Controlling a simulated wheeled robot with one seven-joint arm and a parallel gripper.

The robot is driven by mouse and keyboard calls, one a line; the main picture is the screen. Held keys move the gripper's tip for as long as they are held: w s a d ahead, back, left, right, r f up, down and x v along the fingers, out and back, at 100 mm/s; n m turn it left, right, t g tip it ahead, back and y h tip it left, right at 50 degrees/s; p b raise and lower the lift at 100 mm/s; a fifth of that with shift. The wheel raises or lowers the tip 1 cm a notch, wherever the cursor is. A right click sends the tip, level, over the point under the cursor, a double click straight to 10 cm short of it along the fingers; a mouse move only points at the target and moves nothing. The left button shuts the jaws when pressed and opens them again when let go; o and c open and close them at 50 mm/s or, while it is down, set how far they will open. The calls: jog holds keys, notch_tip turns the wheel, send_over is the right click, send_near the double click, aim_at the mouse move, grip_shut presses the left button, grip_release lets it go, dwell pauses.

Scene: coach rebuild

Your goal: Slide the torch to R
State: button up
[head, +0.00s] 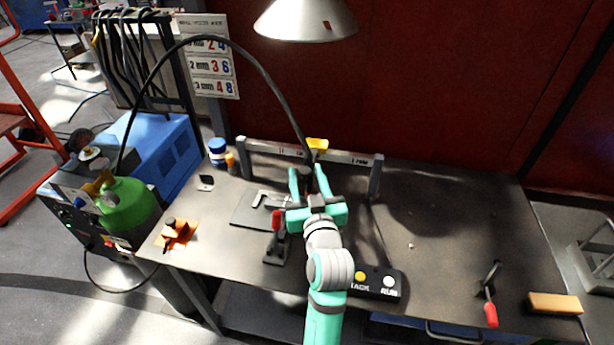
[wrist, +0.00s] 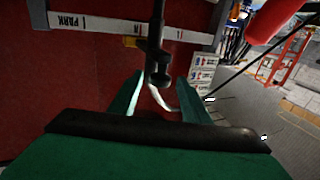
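The torch is dark, with a hose from the upper left. It hangs at the label rail (head: 262,148) at the bench's back, beside a yellow piece (head: 317,144). In the wrist view the torch (wrist: 157,48) is a black upright body with a curved, pale nozzle. My gripper (head: 308,180) is open at the rail's front. In the wrist view the fingers of my gripper (wrist: 158,82) stand either side of the torch, with a gap on both sides. PARK reads on the rail (wrist: 100,24) at the wrist view's left; I cannot make out an R.
A plate (head: 250,215) with a bracket and a red-handled clamp (head: 276,240) lie left of my arm. A TACK/RUN button box (head: 375,284) is right of it. A lamp (head: 306,20) hangs above. The bench's right half (head: 450,215) is mostly clear.

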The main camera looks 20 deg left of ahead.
jog(key=v, duration=1.1)
jog(key=shift+w, duration=0.25)
